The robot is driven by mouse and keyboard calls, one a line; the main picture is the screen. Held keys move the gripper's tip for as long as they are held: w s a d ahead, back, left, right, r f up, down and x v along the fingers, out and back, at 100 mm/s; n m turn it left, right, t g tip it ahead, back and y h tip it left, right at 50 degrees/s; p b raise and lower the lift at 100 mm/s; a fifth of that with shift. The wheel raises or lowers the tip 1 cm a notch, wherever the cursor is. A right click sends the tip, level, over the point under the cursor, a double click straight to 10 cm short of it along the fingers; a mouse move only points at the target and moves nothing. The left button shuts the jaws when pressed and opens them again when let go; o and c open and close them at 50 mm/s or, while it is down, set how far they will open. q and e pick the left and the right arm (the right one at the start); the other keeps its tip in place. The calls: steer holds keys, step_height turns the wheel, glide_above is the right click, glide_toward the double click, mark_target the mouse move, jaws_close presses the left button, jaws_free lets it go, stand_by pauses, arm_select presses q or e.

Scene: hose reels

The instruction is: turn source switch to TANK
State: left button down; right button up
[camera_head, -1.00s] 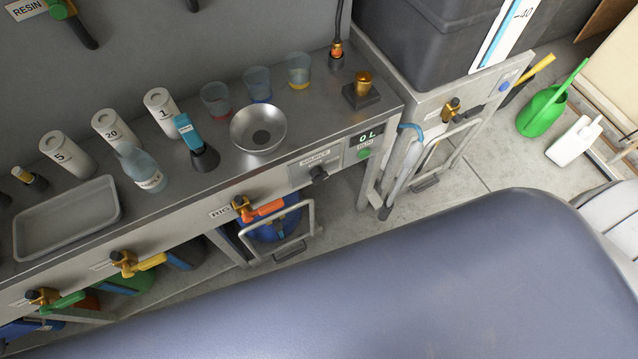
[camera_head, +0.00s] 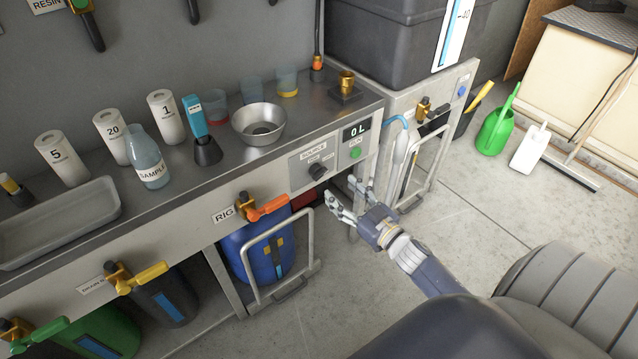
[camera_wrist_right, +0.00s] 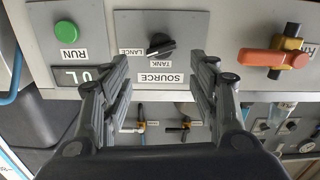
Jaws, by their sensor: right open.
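The source switch (camera_head: 318,170) is a black knob on the SOURCE panel (camera_head: 301,176) at the bench front. My right gripper (camera_head: 345,200) is open and empty, in front of and just below the panel. In the right wrist view its fingers (camera_wrist_right: 160,75) straddle the switch's line of sight, apart from it. My left gripper is not in view.
Right of the switch are the 0 L display (camera_head: 356,131) and green RUN button (camera_head: 355,153). The orange RIG valve handle (camera_head: 268,208) sticks out to the left, above a blue drum (camera_head: 262,250). Floor in front is clear.

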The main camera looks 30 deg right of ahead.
mark_target(323, 174)
steer(key=w, duration=0.6)
steer(key=w+b, duration=0.1)
steer(key=w, duration=0.2)
steer(key=shift+a, duration=0.35)
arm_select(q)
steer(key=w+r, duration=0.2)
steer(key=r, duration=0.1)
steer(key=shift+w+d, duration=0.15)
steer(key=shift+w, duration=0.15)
arm_select(e)
steer(key=c, duration=1)
